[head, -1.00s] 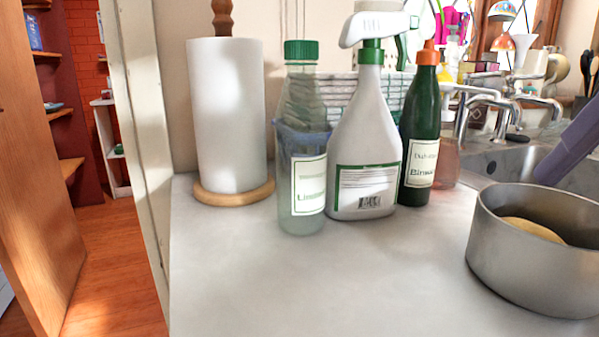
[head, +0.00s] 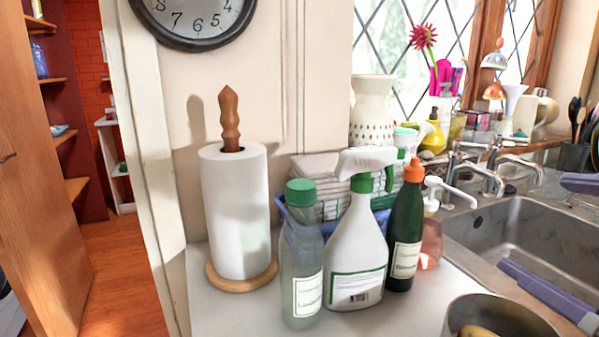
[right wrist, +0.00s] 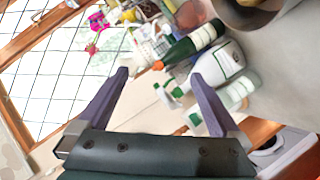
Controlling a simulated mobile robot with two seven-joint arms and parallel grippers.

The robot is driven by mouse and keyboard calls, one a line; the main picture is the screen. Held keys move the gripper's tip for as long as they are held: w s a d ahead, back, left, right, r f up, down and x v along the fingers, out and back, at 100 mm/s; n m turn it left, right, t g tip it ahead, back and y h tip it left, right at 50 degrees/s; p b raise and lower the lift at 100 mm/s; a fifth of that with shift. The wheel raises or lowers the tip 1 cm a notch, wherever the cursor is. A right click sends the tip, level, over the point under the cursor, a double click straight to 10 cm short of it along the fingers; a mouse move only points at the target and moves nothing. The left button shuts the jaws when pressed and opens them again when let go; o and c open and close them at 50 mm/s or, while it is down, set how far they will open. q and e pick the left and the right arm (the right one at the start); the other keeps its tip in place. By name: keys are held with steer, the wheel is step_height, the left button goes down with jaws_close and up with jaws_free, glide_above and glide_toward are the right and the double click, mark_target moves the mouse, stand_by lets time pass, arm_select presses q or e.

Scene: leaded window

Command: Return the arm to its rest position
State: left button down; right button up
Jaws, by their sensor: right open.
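My right gripper (head: 532,222) comes in at the right edge of the head view, with its two purple fingers wide apart over the sink. It is open, with nothing between the fingers. In the right wrist view the same gripper (right wrist: 160,75) is spread, with the bottles and window beyond it. My left gripper is not in view.
The counter (head: 225,312) carries a paper towel roll (head: 235,215), clear bottle (head: 301,265), white spray bottle (head: 355,255), dark green bottle (head: 404,240) and metal pot (head: 475,312) with something yellow inside. The sink (head: 500,235) with taps lies right. A clock (head: 195,15) hangs above.

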steer(key=s+a+f+m+g+y+p, duration=0.1)
steer(key=s+f+m+g+p, duration=0.1)
steer(key=s+f+m+g, duration=0.5)
steer(key=s+a+f+m+g+y+p, duration=0.15)
steer(key=s+f+g, duration=0.25)
steer(key=s, duration=0.8)
arm_select(q)
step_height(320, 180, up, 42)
steer(key=p, duration=3.7)
arm_select(e)
step_height(320, 180, up, 37)
steer(key=w, duration=0.1)
steer(key=shift+h, duration=0.35)
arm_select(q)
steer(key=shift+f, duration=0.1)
arm_select(e)
steer(key=shift+w+n, duration=0.1)
steer(key=shift+n, duration=0.15)
